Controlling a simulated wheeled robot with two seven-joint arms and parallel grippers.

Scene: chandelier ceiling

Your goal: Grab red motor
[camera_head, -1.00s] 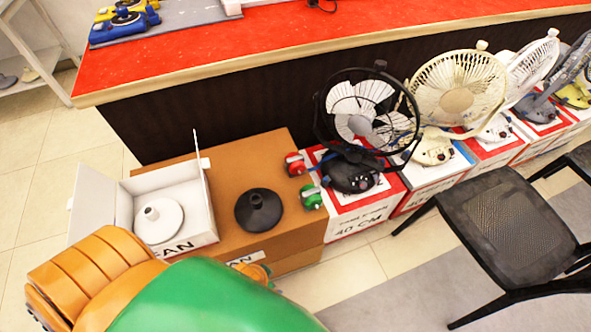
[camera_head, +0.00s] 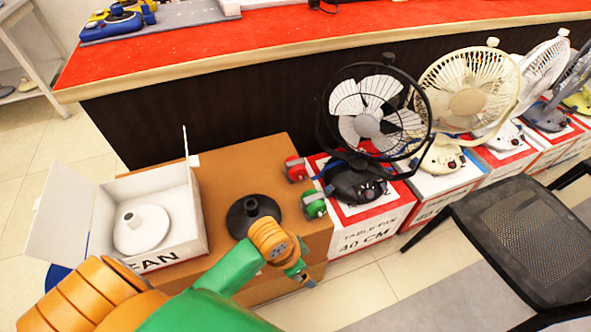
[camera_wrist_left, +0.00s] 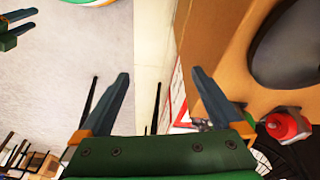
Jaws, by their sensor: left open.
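The red motor (camera_head: 296,168) is a small red cylinder at the right end of the brown carton's top, beside the fan boxes. In the left wrist view a red motor (camera_wrist_left: 284,125) lies at the right, beyond the right finger. A green motor (camera_head: 314,204) sits just in front of the red one in the head view. My left gripper (camera_head: 303,275) is over the carton's front edge, nearer than the motors and apart from them. In the wrist view its fingers (camera_wrist_left: 160,78) are spread with nothing between them. Part of my right gripper (camera_wrist_left: 18,30) shows at the upper left edge.
A black round base (camera_head: 254,212) and an open white box (camera_head: 192,215) with a white base sit on the brown carton (camera_head: 235,165). Several fans on boxes (camera_head: 370,220) stand right of it. A black chair (camera_head: 530,235) stands at front right. A red-topped counter (camera_head: 300,35) is behind.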

